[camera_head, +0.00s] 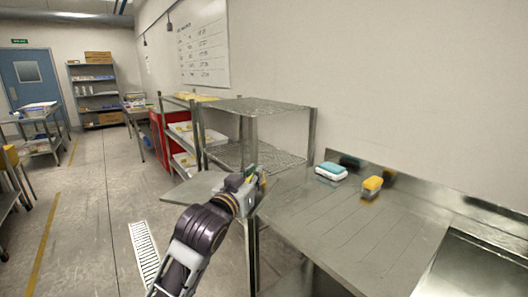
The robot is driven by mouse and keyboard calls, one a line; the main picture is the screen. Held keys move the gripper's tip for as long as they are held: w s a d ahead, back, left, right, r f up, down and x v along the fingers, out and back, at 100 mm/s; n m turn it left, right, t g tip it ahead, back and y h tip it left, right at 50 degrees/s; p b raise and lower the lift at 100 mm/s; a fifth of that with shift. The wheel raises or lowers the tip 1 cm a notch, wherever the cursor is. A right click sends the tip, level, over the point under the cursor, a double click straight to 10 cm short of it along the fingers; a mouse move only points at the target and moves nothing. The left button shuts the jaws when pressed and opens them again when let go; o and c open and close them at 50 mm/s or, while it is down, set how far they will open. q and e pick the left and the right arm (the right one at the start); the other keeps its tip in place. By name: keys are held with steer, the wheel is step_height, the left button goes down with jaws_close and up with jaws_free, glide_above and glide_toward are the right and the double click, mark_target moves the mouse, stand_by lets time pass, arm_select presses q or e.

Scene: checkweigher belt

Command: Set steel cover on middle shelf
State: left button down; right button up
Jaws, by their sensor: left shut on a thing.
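My left gripper (252,181) reaches in from below and is shut at the right edge of a flat grey metal sheet, which looks like the steel cover (193,187). The sheet lies roughly level, left of the fingers; the grip itself is partly hidden by the gripper. Behind stands a metal wire rack with a top shelf (262,105) and a middle shelf (268,156) below it. The gripper and sheet appear in front of and lower than the middle shelf, which looks empty. My right gripper is not in view.
A steel counter (335,220) fills the right, with a sink basin (480,270) at its corner. A teal and white item (331,172) and a yellow item (372,186) sit on it. A red unit (158,138) and stocked shelves stand left of the rack. Floor at left is open.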

arm_select(q)
steer(key=s+a+f, duration=0.2)
steer(key=f, duration=0.9)
steer(key=s+a+f+n+y, duration=0.1)
steer(key=s+a+f, duration=0.1)
steer(key=f, duration=0.9)
steer(key=shift+s+f+t+y, duration=0.2)
steer(key=shift+f+t+y, duration=0.1)
steer(key=shift+f, duration=0.05)
steer(key=shift+a, duration=0.1)
stand_by(0.6)
stand_by(0.4)
stand_by(0.5)
